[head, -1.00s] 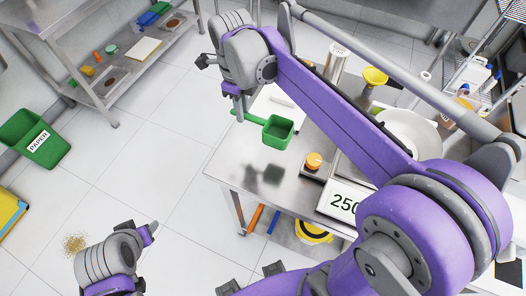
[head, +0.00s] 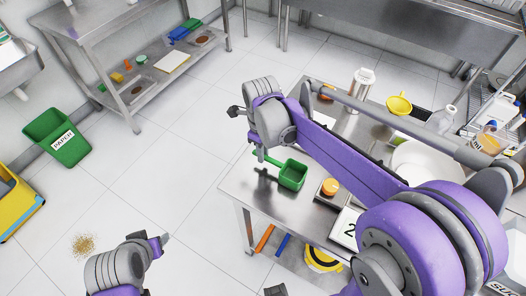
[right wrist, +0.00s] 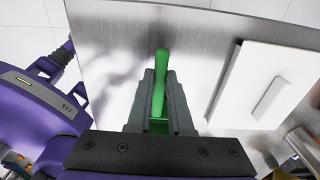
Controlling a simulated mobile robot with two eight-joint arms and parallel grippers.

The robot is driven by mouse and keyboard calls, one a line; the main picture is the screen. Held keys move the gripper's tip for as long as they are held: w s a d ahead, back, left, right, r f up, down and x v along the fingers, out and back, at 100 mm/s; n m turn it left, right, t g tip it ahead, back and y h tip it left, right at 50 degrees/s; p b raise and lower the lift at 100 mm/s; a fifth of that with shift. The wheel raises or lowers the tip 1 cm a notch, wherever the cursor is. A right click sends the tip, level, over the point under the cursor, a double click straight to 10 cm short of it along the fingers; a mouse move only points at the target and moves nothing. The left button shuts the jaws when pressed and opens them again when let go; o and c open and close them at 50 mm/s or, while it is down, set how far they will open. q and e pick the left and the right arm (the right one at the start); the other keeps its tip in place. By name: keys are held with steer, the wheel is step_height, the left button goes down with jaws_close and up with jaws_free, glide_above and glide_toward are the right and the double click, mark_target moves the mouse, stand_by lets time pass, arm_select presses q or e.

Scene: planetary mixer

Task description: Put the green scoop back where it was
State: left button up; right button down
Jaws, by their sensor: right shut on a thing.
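The green scoop (head: 293,174) is a square cup on a straight handle, over the left end of the metal table (head: 238,187). My right gripper (head: 259,153) is shut on its handle, with the cup to the right of the fingers. In the right wrist view the handle (right wrist: 160,85) stands between the two fingers (right wrist: 160,105); the cup is mostly hidden there. I cannot tell whether the scoop touches the table. My left gripper (head: 160,240) is at the lower left, away from the table; its jaws are too unclear to read.
A small scale with an orange-topped jar (head: 330,187) stands just right of the scoop. A white slab with a raised bar (right wrist: 265,85) lies on the table.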

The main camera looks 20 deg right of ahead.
steer(key=shift+f, duration=0.2)
steer(key=c, duration=0.8)
jaws_free()
steer(key=shift+r, duration=0.1)
step_height(320, 180, up, 12)
steer(key=shift+w+a+r, duration=0.1)
steer(key=shift+r, duration=0.05)
